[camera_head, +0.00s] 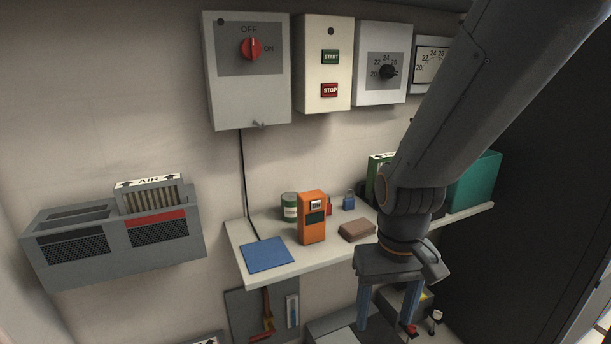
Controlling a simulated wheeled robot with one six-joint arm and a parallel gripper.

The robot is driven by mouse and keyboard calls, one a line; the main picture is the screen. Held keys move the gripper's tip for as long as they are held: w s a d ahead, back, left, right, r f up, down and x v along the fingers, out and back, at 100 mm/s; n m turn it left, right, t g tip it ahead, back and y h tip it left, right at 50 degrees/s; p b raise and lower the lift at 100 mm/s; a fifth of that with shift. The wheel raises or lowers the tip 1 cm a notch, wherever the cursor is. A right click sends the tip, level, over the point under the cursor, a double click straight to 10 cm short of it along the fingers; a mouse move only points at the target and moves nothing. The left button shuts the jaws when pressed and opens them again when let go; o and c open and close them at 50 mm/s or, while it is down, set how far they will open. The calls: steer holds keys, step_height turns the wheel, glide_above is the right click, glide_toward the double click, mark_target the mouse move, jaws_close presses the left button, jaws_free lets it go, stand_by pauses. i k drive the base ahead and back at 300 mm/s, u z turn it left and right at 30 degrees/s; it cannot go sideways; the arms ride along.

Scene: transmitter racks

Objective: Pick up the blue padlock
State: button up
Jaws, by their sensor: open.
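The small blue padlock (349,201) stands on the wall shelf (290,270), toward its back, right of the orange handheld device (312,218). A red padlock-like item (329,206) shows partly behind the orange device. My gripper (388,315) hangs in front of and below the shelf, fingers pointing down, to the right of the padlock and nearer the camera. Its two blue-grey fingers are apart, with nothing seen held between them. The fingertips are near the bottom edge of the view.
A brown block (356,230) lies in front of the blue padlock. A green can (289,207), a blue pad (267,255) and a teal box (474,182) are also on the shelf. Control boxes (247,70) hang above. A dark cabinet (530,200) stands at the right.

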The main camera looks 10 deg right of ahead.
mark_target(349, 204)
steer(key=k, duration=0.5)
steer(key=u, duration=1.7)
steer(key=i, duration=0.95)
steer(key=z, duration=2.4)
steer(key=i, duration=0.5)
steer(key=u, duration=0.1)
